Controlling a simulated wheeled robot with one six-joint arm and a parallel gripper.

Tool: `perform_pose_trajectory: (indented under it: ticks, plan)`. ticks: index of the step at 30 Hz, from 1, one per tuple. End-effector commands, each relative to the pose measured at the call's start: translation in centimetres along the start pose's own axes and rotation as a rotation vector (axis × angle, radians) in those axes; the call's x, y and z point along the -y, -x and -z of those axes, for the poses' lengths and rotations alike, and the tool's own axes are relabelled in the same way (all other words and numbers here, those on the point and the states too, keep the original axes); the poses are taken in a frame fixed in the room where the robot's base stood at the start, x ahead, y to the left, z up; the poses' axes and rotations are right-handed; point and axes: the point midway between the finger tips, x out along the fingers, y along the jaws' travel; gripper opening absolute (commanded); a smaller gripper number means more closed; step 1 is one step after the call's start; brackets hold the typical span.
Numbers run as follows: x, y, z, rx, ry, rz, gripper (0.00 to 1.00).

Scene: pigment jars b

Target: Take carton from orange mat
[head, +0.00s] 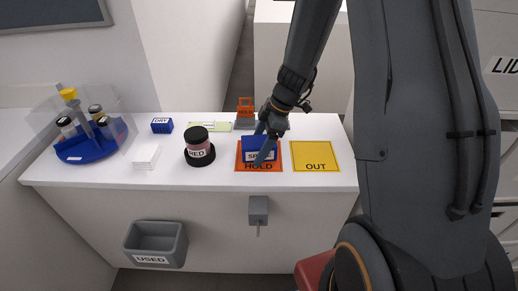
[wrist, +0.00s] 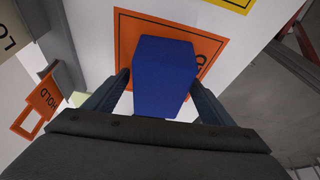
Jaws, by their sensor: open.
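The blue carton (head: 256,146) stands on the orange mat (head: 279,162), which is marked HOLD. A white label on the carton's front is partly covered by my gripper. My gripper (head: 258,158) is open at the carton, coming down from above. In the wrist view the carton (wrist: 165,75) lies between the two open fingers (wrist: 162,95), one on each side. The orange mat (wrist: 133,32) shows around it. I cannot tell whether the fingers touch the carton.
A yellow OUT mat (head: 316,152) lies empty to the right. An orange HOLD sign (head: 245,109) stands behind. A grey USED bin (head: 155,242) hangs in front.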

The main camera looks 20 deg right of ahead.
Motion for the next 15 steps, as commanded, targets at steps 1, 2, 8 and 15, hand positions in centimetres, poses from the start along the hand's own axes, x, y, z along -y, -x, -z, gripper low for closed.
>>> perform_pose_trajectory:
  ticks: [1, 2, 8, 15]
  plan:
    - [0.01, 0.01, 0.00, 0.000, 0.000, 0.000, 0.77]
    - [0.01, 0.01, 0.00, 0.000, 0.000, 0.000, 0.77]
    - [0.01, 0.01, 0.00, 0.000, 0.000, 0.000, 0.58]
    - [0.01, 0.02, 0.00, 0.000, 0.000, 0.000, 0.31]
